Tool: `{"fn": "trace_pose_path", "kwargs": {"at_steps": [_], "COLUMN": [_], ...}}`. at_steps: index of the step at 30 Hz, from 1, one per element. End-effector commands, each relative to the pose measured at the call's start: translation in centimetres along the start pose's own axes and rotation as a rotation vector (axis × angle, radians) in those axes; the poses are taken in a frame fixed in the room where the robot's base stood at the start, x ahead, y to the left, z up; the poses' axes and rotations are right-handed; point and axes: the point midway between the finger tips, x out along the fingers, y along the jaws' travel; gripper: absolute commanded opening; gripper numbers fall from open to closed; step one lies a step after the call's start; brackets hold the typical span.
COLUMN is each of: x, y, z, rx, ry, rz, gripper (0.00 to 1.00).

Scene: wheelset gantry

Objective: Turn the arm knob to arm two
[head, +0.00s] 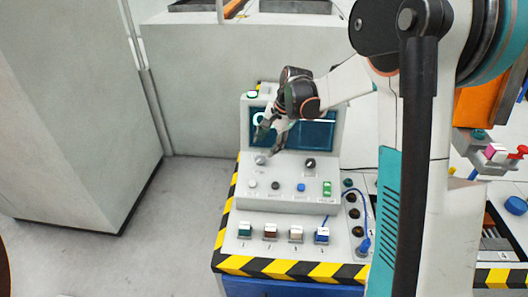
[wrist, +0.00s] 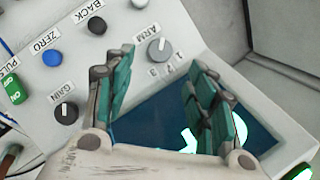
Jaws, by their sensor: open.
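The grey arm knob (wrist: 158,48) sits on the sloped console face beside the label ARM, with the digits 1, 2 and 3 printed by it. A pale mark shows on the knob, but I cannot tell surely which digit it points at. In the head view the knob (head: 261,160) is at the upper left of the console's sloped face. My gripper (head: 269,143) is just above it, in front of the screen. In the wrist view my gripper (wrist: 162,58) is open and empty. Its two teal-padded fingers are apart, and the knob shows between and beyond their tips.
The black gain knob (wrist: 66,112), blue ZERO button (wrist: 52,58), black BACK button (wrist: 97,25) and green switch (wrist: 15,90) share the panel. The console screen (head: 305,135) stands close behind my gripper. Several coloured blocks, including a blue one (head: 322,236), line the front.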

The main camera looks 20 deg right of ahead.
Motion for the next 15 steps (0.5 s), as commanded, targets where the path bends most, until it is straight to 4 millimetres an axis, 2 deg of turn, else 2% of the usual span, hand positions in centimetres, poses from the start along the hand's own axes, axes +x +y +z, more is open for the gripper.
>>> {"fn": "trace_pose_path", "kwargs": {"at_steps": [3,6,15], "x": [-2.1,-3.2,-4.2], "y": [0.0,0.0,0.0], "z": [0.0,0.0,0.0], "rx": [0.000,0.000,0.000], "ry": [0.000,0.000,0.000], "rz": [0.000,0.000,0.000], "gripper": [0.51,0.51,0.51]}}
